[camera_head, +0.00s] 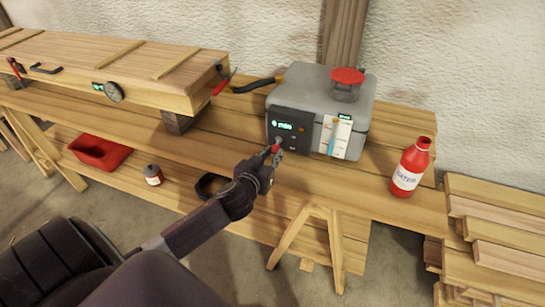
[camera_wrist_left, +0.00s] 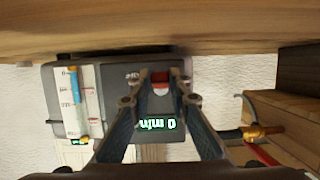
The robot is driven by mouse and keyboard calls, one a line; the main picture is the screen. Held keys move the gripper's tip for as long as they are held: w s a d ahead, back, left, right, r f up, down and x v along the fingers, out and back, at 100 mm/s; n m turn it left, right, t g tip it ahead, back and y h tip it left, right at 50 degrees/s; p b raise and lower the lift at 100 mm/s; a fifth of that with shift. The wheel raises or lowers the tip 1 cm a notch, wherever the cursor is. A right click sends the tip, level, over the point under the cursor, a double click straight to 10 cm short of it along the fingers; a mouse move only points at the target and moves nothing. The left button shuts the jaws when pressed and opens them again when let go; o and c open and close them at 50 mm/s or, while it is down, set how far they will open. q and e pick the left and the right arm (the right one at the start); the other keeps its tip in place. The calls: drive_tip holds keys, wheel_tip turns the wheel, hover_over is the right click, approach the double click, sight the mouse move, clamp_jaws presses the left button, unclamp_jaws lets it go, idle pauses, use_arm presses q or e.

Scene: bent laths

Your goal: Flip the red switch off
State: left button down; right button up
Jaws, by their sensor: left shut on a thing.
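The grey steamer box (camera_head: 318,93) stands on the wooden bench, with a dark control panel (camera_head: 285,122) and a lit green display on its front. My left gripper (camera_head: 274,153) is at the lower part of this panel. The red switch (camera_wrist_left: 160,77) shows between the fingertips in the left wrist view, and my left gripper (camera_wrist_left: 160,88) is shut on it. The fingers partly hide the switch, and I cannot tell its position. The display (camera_wrist_left: 157,124) appears upside down there and seems to read 0 min. My right gripper is out of view.
A water gauge (camera_head: 335,137) is right of the panel. A red-capped filler (camera_head: 347,84) tops the box. A red water bottle (camera_head: 410,167) stands at the bench's right. A long wooden box (camera_head: 110,70) lies left. A red tray (camera_head: 100,152) and a small can (camera_head: 153,175) are below.

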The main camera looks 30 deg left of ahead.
use_arm(q)
drive_tip(key=c, duration=1.8)
unclamp_jaws()
drive_tip(key=v, duration=1.2)
